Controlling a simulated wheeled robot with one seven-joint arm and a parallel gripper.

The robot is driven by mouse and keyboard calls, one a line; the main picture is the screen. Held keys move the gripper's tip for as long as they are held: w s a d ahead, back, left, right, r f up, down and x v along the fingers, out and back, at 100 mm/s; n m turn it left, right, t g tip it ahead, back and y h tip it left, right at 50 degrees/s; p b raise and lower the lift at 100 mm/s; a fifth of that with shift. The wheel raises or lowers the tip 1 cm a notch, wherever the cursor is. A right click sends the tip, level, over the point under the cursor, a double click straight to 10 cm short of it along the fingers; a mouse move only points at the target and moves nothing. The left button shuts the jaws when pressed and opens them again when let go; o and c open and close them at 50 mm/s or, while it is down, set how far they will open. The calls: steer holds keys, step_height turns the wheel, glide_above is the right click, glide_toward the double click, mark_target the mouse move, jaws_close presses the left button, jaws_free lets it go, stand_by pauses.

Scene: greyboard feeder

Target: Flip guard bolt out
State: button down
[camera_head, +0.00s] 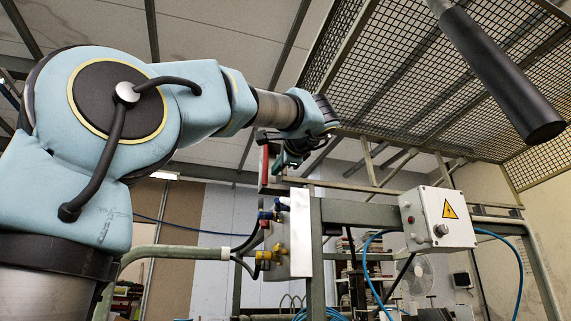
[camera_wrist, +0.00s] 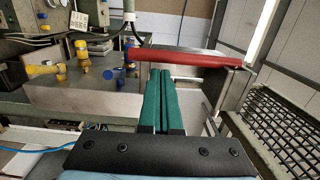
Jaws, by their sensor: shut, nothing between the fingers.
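A red bar (camera_wrist: 190,57), which looks like the guard bolt's handle, lies crosswise in the wrist view, its right end at a grey metal bracket (camera_wrist: 232,80). In the head view a red upright part (camera_head: 264,166) shows beside my gripper (camera_head: 288,160); I cannot tell for sure that it is the same bar. My gripper's green fingers (camera_wrist: 161,72) are shut against each other and empty. Their tips are at the near side of the red bar, close to its middle. I cannot tell whether they touch it. The bolt itself is not clearly visible.
Yellow and blue valve fittings (camera_head: 268,255) stick out of a pale panel (camera_head: 300,232) below my gripper. A control box (camera_head: 437,218) with a warning sign stands to the right. Wire mesh (camera_wrist: 280,135) is at the right. A black tube (camera_head: 505,75) hangs upper right.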

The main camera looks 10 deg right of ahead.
mark_target(264, 167)
stand_by(0.3)
steer(key=a+b, duration=0.2)
steer(key=a, duration=0.1)
steer(key=shift+s+a+f, duration=0.15)
steer(key=shift+f, duration=0.05)
steer(key=shift+a+r, duration=0.15)
steer(key=shift+r, duration=0.05)
